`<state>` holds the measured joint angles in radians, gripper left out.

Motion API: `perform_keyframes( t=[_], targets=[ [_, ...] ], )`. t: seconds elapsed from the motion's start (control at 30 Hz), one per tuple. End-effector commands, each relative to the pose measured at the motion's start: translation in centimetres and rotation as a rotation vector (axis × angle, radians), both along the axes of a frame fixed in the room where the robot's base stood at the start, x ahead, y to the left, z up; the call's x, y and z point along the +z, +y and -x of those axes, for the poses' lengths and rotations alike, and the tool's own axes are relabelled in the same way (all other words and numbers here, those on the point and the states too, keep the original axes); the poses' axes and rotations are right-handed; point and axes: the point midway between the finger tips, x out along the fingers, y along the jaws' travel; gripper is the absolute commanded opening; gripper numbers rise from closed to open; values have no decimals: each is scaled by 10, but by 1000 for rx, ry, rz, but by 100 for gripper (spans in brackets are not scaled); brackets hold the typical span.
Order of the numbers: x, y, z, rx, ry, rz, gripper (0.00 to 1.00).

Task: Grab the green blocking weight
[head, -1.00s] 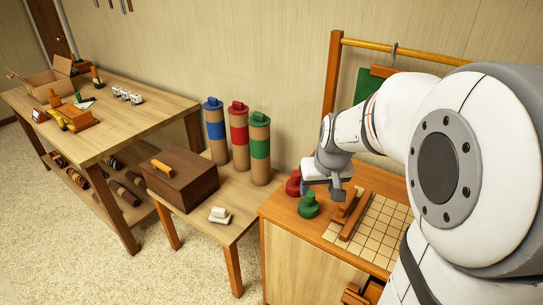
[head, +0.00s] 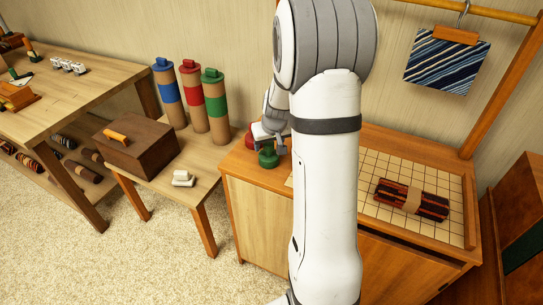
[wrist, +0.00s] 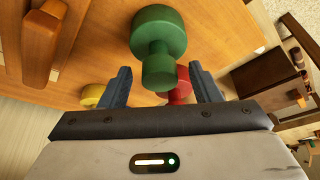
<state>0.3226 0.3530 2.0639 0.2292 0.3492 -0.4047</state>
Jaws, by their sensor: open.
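The green blocking weight (head: 268,156), a squat round body with a narrower knob, stands on the left end of the wooden cabinet top. It also shows in the wrist view (wrist: 158,32), where its knob lies between my open fingers. My gripper (wrist: 160,85) is open, with a dark finger on each side of the knob and a visible gap on both sides. In the head view my gripper (head: 279,144) is beside the weight, partly hidden by my arm. A red weight (head: 250,138) stands behind the green one. A yellow weight (wrist: 93,95) shows in the wrist view.
A gridded board (head: 438,176) on the cabinet holds a dark striped bundle (head: 412,200). A low side table to the left bears a brown box (head: 140,150) and several banded tubes. A wooden frame with a hanging striped cloth (head: 447,62) stands behind the board.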

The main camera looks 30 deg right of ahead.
Motion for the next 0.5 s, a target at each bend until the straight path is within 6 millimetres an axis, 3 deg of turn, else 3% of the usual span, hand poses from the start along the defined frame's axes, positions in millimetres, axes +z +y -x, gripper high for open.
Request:
perform_keyframes(
  t=[0.27,0.5],
  targets=[
    [-4,-1,-2,0,-2,1,57],
    [-4,-1,-2,-1,-2,1,39]
  ],
)
